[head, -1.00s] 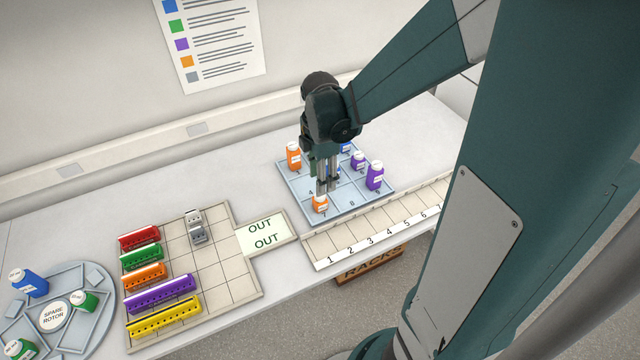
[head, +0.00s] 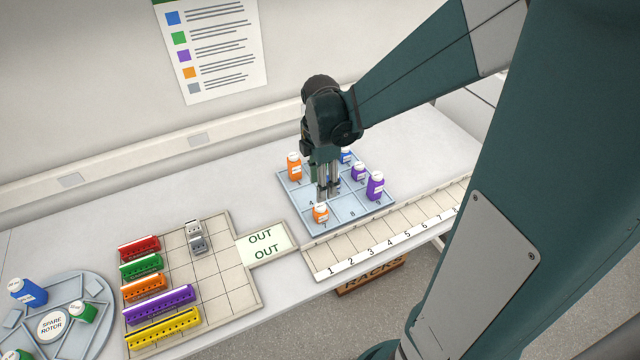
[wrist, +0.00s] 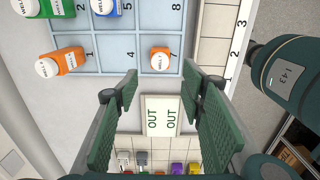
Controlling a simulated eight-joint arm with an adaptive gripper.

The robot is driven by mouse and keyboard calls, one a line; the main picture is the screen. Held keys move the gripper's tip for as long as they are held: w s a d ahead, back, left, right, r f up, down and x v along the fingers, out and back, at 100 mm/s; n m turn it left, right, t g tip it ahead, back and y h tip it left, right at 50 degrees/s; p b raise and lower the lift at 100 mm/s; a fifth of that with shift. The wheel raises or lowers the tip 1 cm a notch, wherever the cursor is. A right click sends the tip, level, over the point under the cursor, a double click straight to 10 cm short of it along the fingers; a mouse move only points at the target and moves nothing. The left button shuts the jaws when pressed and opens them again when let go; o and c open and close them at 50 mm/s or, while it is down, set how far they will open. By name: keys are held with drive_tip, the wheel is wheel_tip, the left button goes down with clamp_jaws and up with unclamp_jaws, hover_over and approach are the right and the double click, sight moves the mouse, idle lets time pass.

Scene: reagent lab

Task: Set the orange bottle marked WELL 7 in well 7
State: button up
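A short orange bottle (head: 320,214) with a white cap stands in well 7 at the near left corner of the blue-grey tray (head: 350,216). It looks upright; its label is too small to read surely. In the wrist view, the same bottle (wrist: 160,66) sits in the cell beside the printed 7, with nothing touching it. My gripper (head: 329,195) is just behind and above the bottle in the head view. In the wrist view, my gripper's fingers (wrist: 160,77) are wide apart with nothing between them.
A taller orange bottle (head: 294,168) stands at well 1. Purple bottles (head: 375,186) (head: 358,173) and a blue one (head: 346,156) stand on the tray's right and back. A numbered strip (head: 385,247) runs in front. An OUT plate (head: 284,243) and colored racks (head: 160,298) lie left.

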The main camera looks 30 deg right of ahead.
drive_tip(key=s+a+r+m+t, duration=0.3)
drive_tip(key=s+a+r+m, duration=0.1)
drive_tip(key=s+r+m, duration=0.3)
drive_tip(key=s+a+r+m+t, duration=0.4)
drive_tip(key=s+r+m, duration=0.2)
drive_tip(key=m, duration=0.5)
drive_tip(key=shift+s+a+r, duration=0.25)
drive_tip(key=shift+s+r, duration=0.1)
drive_tip(key=shift+r, duration=0.65)
drive_tip(key=shift+f, duration=0.15)
